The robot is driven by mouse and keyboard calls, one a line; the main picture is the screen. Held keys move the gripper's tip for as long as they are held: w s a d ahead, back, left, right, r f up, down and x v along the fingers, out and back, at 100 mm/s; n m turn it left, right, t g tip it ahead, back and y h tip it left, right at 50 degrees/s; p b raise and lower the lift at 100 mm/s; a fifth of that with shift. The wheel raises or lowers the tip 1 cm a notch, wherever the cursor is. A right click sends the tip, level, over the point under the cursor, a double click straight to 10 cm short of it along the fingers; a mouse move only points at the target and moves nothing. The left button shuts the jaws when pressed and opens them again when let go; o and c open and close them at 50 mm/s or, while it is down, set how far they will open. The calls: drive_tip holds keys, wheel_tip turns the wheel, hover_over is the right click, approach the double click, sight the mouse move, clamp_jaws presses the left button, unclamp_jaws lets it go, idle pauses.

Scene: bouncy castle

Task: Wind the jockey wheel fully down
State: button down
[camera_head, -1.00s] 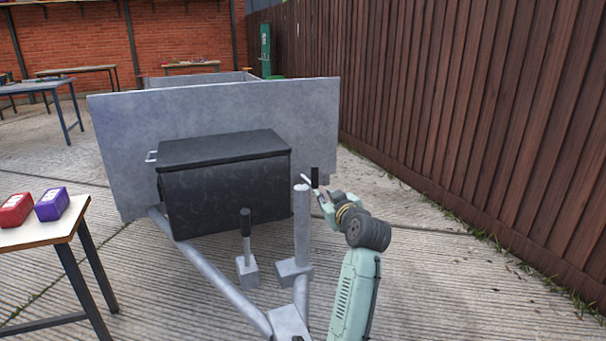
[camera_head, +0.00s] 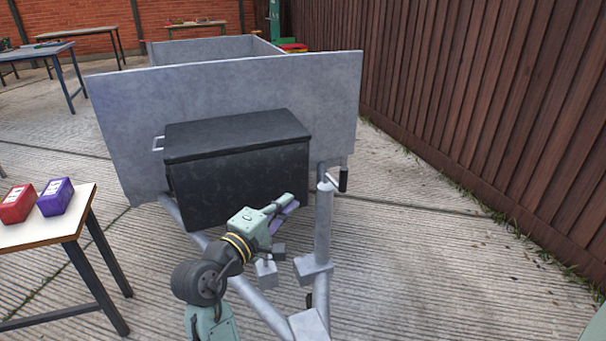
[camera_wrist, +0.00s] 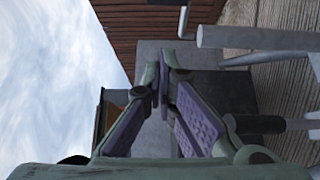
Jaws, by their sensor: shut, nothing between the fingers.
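The jockey wheel's grey upright tube (camera_head: 323,225) stands at the front of the trailer in the head view. Its crank handle, with a black grip (camera_head: 343,180), sticks out to the right at the tube's top. The wheel itself cannot be made out. My gripper (camera_head: 290,205) is to the left of the tube, in front of the black box, apart from the crank. In the wrist view my fingertips (camera_wrist: 163,82) are together and empty. There the tube (camera_wrist: 258,38) lies sideways at upper right, with the crank arm (camera_wrist: 183,20) beyond its end.
The trailer's grey front panel (camera_head: 230,85) and black box (camera_head: 240,165) stand behind my gripper. A handbrake lever (camera_wrist: 262,124) is close by, below the tube in the wrist view. A table (camera_head: 85,205) with red and purple packs is at left. A wooden fence (camera_head: 480,100) bounds the right.

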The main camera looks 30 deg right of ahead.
drive_tip(key=w+d+p, duration=0.2)
drive_tip(key=d, duration=1)
drive_tip(key=shift+w+d+p, duration=0.15)
drive_tip(key=shift+d+p, duration=0.25)
drive_tip(key=shift+d, duration=0.1)
drive_tip(key=shift+d+n+t+y+p, duration=0.15)
drive_tip(key=shift+n+t+y+p, duration=0.15)
drive_tip(key=shift+n+t+p, duration=0.15)
